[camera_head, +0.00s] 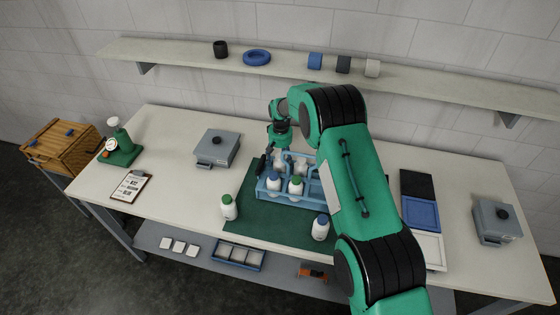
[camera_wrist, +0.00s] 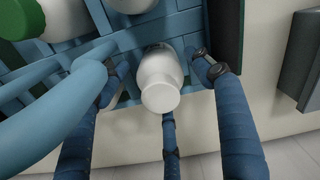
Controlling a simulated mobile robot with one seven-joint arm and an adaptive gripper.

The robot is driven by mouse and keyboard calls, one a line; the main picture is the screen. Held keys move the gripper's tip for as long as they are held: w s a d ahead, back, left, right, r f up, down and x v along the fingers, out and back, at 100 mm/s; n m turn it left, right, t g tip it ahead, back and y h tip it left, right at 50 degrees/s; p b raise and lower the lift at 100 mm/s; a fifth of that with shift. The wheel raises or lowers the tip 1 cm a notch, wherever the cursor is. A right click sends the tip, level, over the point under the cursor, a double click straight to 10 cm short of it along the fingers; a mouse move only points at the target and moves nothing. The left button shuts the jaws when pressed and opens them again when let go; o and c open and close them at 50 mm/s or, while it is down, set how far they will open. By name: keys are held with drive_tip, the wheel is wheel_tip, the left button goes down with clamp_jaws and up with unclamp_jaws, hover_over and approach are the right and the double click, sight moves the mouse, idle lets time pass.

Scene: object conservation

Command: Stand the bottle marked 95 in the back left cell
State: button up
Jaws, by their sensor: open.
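The blue rack (camera_head: 290,200) stands on the dark green mat. It also shows in the wrist view (camera_wrist: 182,22). A white bottle with a white cap (camera_wrist: 160,88) is at the rack's back left cell, cap towards the wrist camera. It looks upright, but how deep it sits is hidden. My gripper (camera_head: 271,160) is over that corner, fingers spread around the bottle (camera_wrist: 163,80) with visible gaps beside it. I cannot read the number 95 on any bottle.
A green-capped bottle (camera_head: 229,208) stands left of the rack and a blue-capped bottle (camera_head: 320,229) stands in front of it. A grey box (camera_head: 217,148) is close on the left. My arm hides the rack's right end. The bench's front left is mostly clear.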

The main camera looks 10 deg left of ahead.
drive_tip(key=shift+r, duration=0.1)
wheel_tip(320, 180, up, 12)
drive_tip(key=shift+w+r+b, duration=0.1)
drive_tip(key=shift+b, duration=0.7)
idle(0.5)
